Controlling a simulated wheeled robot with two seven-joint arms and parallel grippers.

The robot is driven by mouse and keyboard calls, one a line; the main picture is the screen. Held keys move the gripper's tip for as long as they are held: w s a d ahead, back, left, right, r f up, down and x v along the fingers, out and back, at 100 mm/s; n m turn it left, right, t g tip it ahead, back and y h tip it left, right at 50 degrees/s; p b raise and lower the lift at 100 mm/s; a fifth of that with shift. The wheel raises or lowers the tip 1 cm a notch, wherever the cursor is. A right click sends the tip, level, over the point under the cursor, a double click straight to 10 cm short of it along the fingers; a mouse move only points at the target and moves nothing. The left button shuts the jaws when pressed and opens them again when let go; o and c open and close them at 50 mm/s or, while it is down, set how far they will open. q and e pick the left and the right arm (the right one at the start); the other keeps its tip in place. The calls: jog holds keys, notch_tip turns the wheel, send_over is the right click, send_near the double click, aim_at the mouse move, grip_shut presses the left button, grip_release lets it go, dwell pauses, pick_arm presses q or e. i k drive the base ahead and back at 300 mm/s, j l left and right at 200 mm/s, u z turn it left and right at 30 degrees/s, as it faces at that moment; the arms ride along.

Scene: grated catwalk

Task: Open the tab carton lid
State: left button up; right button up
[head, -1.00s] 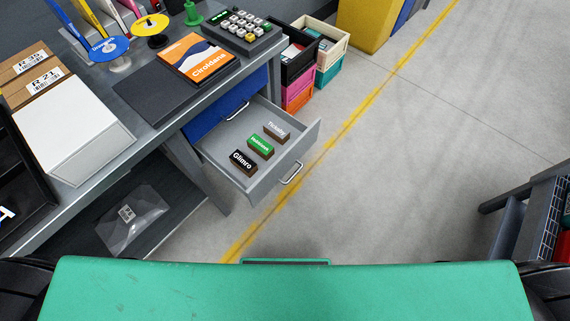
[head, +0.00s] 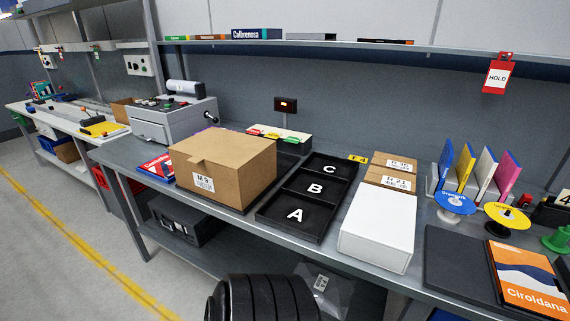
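A brown cardboard carton (head: 226,170) labelled M 9 stands on the workbench, left of the middle in the head view. Its lid lies closed on top, with a small tab (head: 196,160) at the front upper edge above the white label. Its back and underside are hidden. Neither of my grippers is in view.
A black tray (head: 316,190) with compartments A, B and C lies right of the carton. A white box (head: 378,232) and two small brown boxes (head: 391,172) stand farther right. A grey machine (head: 172,120) stands behind left, a red-blue box (head: 156,168) beside the carton.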

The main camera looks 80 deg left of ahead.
aim_at(229, 148)
jog(key=u, duration=3.1)
